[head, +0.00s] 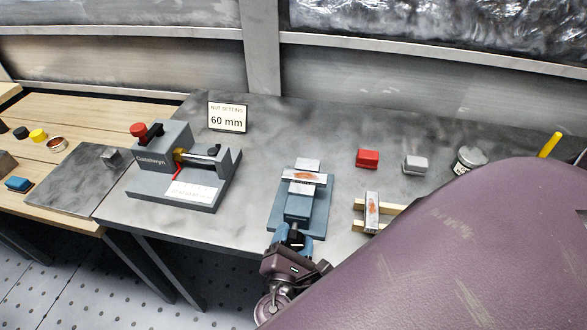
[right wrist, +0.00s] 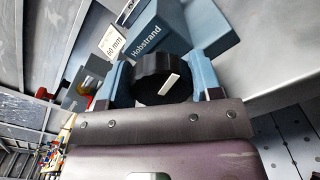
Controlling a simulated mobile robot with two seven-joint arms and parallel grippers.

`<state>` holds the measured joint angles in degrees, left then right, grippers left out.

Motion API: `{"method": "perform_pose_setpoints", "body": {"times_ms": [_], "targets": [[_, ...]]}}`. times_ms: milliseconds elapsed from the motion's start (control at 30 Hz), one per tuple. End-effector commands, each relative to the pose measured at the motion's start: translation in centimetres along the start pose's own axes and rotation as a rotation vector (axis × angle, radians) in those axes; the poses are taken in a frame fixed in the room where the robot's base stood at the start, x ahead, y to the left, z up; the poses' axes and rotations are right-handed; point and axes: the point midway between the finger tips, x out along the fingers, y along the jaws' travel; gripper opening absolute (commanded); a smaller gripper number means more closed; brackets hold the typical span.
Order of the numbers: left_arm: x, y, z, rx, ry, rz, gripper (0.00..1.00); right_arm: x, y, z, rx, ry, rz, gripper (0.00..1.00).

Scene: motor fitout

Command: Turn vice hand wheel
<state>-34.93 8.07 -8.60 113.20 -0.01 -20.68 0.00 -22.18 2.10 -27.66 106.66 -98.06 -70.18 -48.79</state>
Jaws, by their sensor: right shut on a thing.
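The blue vice (head: 317,214) stands near the front edge of the grey bench. A metal bar with an orange patch (head: 304,176) lies across its jaws. The vice's black hand wheel (right wrist: 162,77), with a white mark on its face, faces the right wrist camera. My right gripper (head: 290,240) is at the front of the vice, its fingers on both sides of the wheel and shut on it. In the head view the gripper mostly covers the wheel. My left gripper is not in view.
A grey fixture with a red knob (head: 138,130) and a "60 mm" sign (head: 227,117) stand left of the vice. A red block (head: 367,159), a grey block (head: 415,165) and a wooden holder with a metal piece (head: 372,208) are to the right. My purple arm hides the bench's right front.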

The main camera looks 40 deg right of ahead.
Motion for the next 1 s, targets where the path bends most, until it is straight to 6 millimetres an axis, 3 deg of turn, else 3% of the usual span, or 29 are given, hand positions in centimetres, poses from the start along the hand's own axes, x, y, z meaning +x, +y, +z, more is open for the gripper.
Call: {"method": "perform_pose_setpoints", "body": {"times_ms": [233,267,400,767,1000], "targets": [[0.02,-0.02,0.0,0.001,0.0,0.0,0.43,0.03,-0.02,0.03,-0.001,-0.002,-0.001,0.35],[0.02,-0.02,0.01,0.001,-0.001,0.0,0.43,0.03,-0.02,0.04,-0.001,-0.002,-0.001,0.63],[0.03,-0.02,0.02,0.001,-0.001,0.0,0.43,0.03,-0.01,0.03,-0.002,-0.001,0.0,0.84],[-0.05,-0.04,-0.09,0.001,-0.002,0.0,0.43,-0.01,-0.1,-0.02,-0.026,0.001,-0.002,0.84],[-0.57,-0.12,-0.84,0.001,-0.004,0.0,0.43,-0.01,0.12,0.08,-0.194,0.001,-0.001,0.84]]}}
